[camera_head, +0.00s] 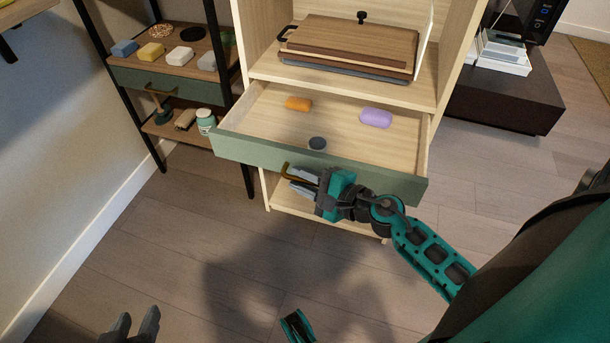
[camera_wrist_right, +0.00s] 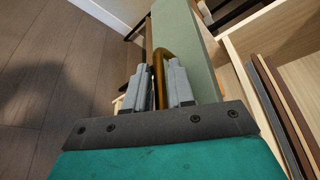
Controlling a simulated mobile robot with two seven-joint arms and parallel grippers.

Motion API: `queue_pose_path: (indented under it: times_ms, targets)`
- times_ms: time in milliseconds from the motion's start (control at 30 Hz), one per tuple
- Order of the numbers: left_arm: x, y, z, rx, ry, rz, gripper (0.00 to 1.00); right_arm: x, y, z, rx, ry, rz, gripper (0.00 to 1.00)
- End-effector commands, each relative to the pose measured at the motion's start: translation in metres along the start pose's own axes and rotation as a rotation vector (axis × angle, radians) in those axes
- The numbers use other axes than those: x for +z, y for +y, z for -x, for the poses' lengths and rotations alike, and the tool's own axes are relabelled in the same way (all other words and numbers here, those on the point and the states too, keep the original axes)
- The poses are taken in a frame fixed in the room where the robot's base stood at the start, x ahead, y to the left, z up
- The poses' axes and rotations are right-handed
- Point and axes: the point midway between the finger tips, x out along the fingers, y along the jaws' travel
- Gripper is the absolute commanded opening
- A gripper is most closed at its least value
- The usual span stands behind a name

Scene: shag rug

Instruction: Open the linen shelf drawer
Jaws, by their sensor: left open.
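The green-fronted drawer (camera_head: 315,168) of the pale wooden shelf stands pulled out, and its inside shows. It also shows in the right wrist view (camera_wrist_right: 197,50). Its brass handle (camera_head: 287,173) is on the front face; in the right wrist view the handle (camera_wrist_right: 158,62) runs between my fingers. My right gripper (camera_head: 301,183) is at the handle, its fingers close around the bar; it also shows in the right wrist view (camera_wrist_right: 157,92). My left gripper (camera_head: 137,320) is open and empty, low over the floor at the bottom left, away from the drawer.
A dark low cabinet (camera_head: 510,100) stands right. Floor in front is clear.

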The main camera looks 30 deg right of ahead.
Motion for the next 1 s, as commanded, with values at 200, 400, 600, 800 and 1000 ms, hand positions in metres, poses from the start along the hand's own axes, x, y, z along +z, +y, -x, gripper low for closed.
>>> queue_pose_path:
  times_ms: [200, 400, 600, 800, 1000]
  targets:
    - [-0.001, 0.0, 0.0, 0.0, 0.005, 0.0, 0.43, -0.001, 0.001, 0.014, 0.002, 0.001, 0.001, 0.23]
    - [0.001, 0.0, -0.002, 0.002, 0.006, 0.001, 0.43, -0.001, 0.002, 0.051, 0.002, 0.002, 0.0, 0.23]
    - [0.005, 0.001, -0.004, 0.006, 0.002, 0.001, 0.43, -0.001, 0.003, 0.091, 0.002, 0.002, -0.002, 0.23]
    - [0.008, 0.004, -0.005, 0.013, -0.007, 0.001, 0.43, -0.001, 0.001, 0.118, 0.001, 0.002, -0.002, 0.23]
    - [0.005, 0.005, -0.006, 0.015, -0.001, 0.002, 0.43, 0.0, 0.0, 0.129, 0.0, 0.0, 0.001, 0.23]
